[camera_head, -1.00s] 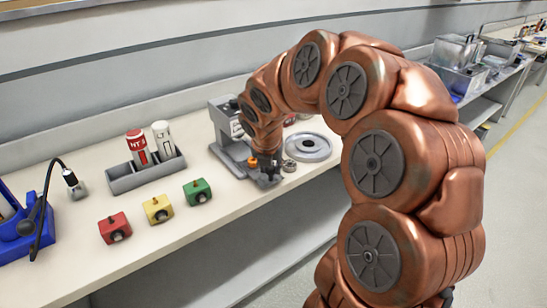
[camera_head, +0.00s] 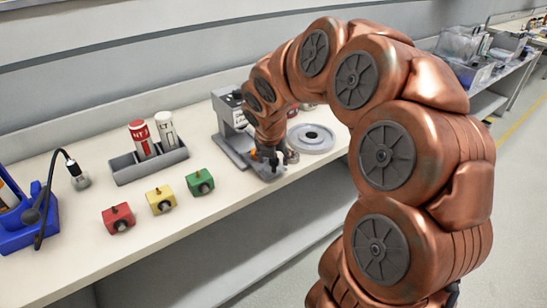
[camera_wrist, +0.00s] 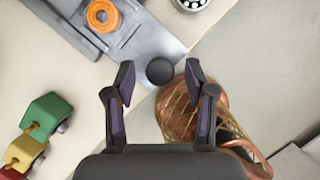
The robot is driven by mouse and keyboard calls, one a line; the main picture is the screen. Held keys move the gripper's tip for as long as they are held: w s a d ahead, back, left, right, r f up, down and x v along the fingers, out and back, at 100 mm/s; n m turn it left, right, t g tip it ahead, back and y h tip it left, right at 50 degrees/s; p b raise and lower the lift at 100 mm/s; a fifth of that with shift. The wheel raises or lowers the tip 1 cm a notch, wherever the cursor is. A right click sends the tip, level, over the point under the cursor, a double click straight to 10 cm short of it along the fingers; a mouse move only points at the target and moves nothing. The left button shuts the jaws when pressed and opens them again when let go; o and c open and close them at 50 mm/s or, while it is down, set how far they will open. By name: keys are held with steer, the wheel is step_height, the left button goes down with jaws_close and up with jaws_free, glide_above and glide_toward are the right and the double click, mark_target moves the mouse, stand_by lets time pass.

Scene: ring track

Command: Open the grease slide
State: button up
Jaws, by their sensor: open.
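The grease slide appears to be the grey metal plate (camera_wrist: 115,28) in the wrist view, with an orange ring (camera_wrist: 102,15) on it. A round black knob (camera_wrist: 160,71) sits at the plate's near corner. My gripper (camera_wrist: 159,80) is open, its two fingertips on either side of the knob with gaps visible. I cannot tell how high the tips are above it. In the head view, my gripper (camera_head: 269,158) is at the foot of the grey press-like stand (camera_head: 228,130) by the bench's front edge, and hides much of the plate and knob.
Red (camera_head: 118,218), yellow (camera_head: 160,200) and green (camera_head: 200,182) blocks lie left on the bench. A grey tray (camera_head: 150,166) holds two canisters. A blue holder (camera_head: 30,225) stands far left. A round grey dish (camera_head: 311,138) is right of my gripper.

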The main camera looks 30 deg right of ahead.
steer(key=v, duration=1.1)
steer(key=shift+a+r, duration=0.2)
steer(key=shift+r, duration=0.1)
steer(key=shift+s, duration=0.1)
